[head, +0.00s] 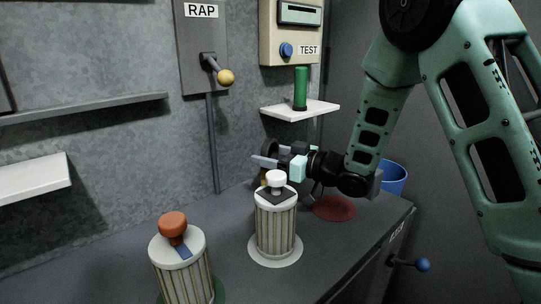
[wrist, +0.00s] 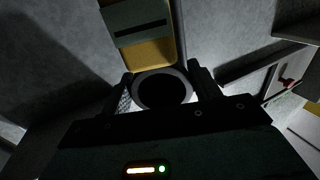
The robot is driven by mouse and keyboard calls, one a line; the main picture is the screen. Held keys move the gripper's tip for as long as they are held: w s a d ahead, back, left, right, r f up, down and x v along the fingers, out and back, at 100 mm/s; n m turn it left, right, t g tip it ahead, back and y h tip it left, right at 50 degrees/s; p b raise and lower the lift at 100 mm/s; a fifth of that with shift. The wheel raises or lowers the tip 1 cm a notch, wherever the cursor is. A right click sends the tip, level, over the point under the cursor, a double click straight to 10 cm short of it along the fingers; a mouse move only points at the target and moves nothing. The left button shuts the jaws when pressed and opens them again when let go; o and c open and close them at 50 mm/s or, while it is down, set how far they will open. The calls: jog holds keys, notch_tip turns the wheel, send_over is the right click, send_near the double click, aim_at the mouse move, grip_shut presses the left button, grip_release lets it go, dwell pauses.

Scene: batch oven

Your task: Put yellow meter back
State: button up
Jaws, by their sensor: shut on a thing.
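The yellow meter (wrist: 150,52) shows in the wrist view just beyond my fingers, with a dark slot in its face. A dark round part (wrist: 162,90) lies between the fingers, and my gripper (wrist: 160,80) is shut on it. In the head view my gripper (head: 274,160) is behind the white-knobbed canister, close to the back wall. There a dark round shape and a sliver of yellow (head: 263,177) show at the fingers; the canister and gripper hide most of the meter. I cannot tell whether it touches the counter.
A ribbed canister with a white knob (head: 275,225) stands close in front of my gripper. Another with an orange-brown knob (head: 180,265) is at front left. A shelf (head: 300,112) holds a green cylinder (head: 300,88) under the TEST box (head: 290,32). A red disc (head: 334,208) and blue bin (head: 393,178) are right.

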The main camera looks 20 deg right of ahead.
jog(key=shift+f+b, duration=0.3)
jog(key=shift+f, duration=0.1)
jog(key=o, duration=1.2)
jog(key=shift+c, duration=0.2)
jog(key=v, duration=1.7)
jog(key=shift+d+b, duration=0.25)
jog(key=shift+b, duration=0.2)
